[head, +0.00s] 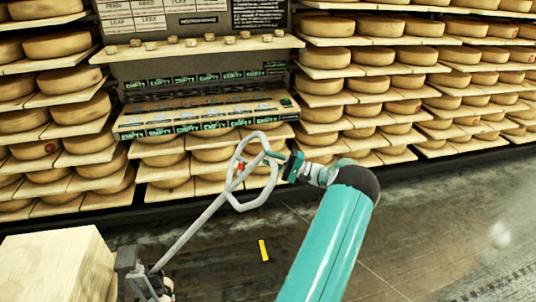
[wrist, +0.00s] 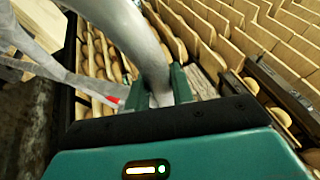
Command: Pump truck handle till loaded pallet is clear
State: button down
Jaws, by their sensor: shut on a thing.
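The truck handle (head: 238,193) is a grey loop on a slanted shaft with a small red part, in the middle of the head view. My gripper (head: 284,165) is shut on the right side of the loop. In the wrist view the thick grey bar of the handle (wrist: 148,45) runs down between the two green fingers of my gripper (wrist: 166,90). The pump truck's base (head: 145,283) shows at the lower left, partly cut off. A pale wooden load (head: 58,268) stands beside it at the corner. The pallet and forks are out of view, so its height off the floor cannot be told.
Shelves of cheese wheels (head: 375,85) on boards fill the back wall. A sorting rack (head: 205,115) with labelled compartments stands behind the handle. A yellow strip (head: 263,250) lies on the dark floor. The floor at right (head: 450,240) is clear.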

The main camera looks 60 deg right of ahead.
jog(key=shift+s+d+f, duration=0.3)
jog(key=shift+s+f, duration=0.05)
jog(key=shift+f, duration=0.05)
jog(key=c, duration=1.2)
grip_release()
jog(key=shift+w+a, duration=0.1)
jog(key=v, duration=1.4)
